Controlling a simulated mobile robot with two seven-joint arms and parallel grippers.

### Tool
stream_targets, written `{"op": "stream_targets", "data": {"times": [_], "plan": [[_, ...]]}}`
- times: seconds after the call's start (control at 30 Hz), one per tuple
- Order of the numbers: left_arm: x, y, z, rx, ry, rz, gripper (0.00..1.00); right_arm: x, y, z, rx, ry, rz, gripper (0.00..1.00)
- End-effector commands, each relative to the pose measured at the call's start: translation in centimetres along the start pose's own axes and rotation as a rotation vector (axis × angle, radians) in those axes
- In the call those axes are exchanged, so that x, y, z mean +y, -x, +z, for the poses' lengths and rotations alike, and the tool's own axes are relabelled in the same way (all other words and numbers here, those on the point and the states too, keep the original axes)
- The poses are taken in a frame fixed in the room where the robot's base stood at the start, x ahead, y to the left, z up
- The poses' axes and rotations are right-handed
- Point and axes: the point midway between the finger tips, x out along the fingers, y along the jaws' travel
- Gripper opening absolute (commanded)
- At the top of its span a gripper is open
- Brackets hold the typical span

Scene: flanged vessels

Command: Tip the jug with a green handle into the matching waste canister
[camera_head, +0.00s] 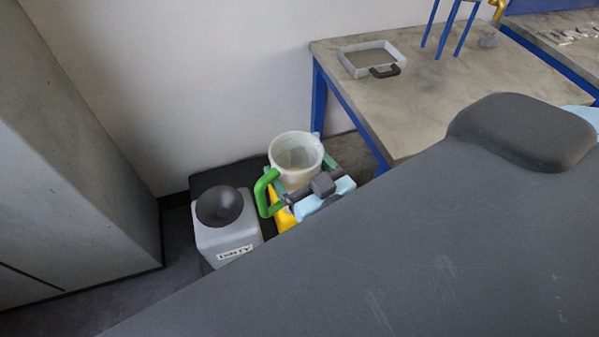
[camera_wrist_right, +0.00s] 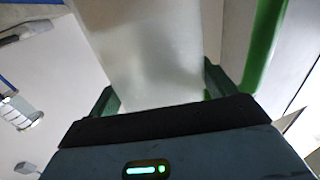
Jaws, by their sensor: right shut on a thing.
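The jug (camera_head: 296,159) is white and translucent, with a green handle (camera_head: 263,193) on its left side. Its open mouth faces up in the head view, and it looks roughly upright. My right gripper (camera_head: 299,168) is shut on the jug's body. The right wrist view shows the jug wall (camera_wrist_right: 150,55) between the dark green fingers, with the handle (camera_wrist_right: 264,45) at the right. A pale canister (camera_head: 228,238) with a black funnel (camera_head: 219,206) and a partly legible label stands left of the jug. A yellow thing (camera_head: 283,217) shows partly behind my gripper. My left gripper is out of view.
A dark mat or platform (camera_head: 207,180) lies under the canister by the wall. A tall grey cabinet (camera_head: 70,180) stands at the left. A blue-legged table (camera_head: 420,110) at the right bears a tray with a black handle (camera_head: 385,71). My grey body hides the lower right.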

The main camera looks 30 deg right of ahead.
Motion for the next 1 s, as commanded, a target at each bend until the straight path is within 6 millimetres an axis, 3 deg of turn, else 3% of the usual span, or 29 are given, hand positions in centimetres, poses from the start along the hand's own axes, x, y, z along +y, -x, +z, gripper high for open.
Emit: {"op": "stream_targets", "data": {"times": [0.17,0.33,0.4,0.6,0.8,1.0], "plan": [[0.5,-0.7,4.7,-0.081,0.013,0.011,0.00,-0.6,-1.6,6.8,-0.021,-0.004,-0.034,0.56],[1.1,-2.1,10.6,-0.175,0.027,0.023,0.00,-1.4,-4.3,16.2,-0.022,-0.004,-0.088,0.56],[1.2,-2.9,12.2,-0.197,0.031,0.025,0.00,-1.5,-5.6,19.4,-0.018,-0.003,-0.103,0.56],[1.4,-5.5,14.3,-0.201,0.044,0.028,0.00,-1.3,-9.4,26.9,-0.009,-0.002,-0.117,0.56],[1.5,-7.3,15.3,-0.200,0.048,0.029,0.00,-0.6,-12.2,30.6,-0.003,-0.001,-0.101,0.56],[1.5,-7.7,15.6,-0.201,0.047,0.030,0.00,-0.2,-13.4,31.7,0.001,-0.001,-0.089,0.56]]}}
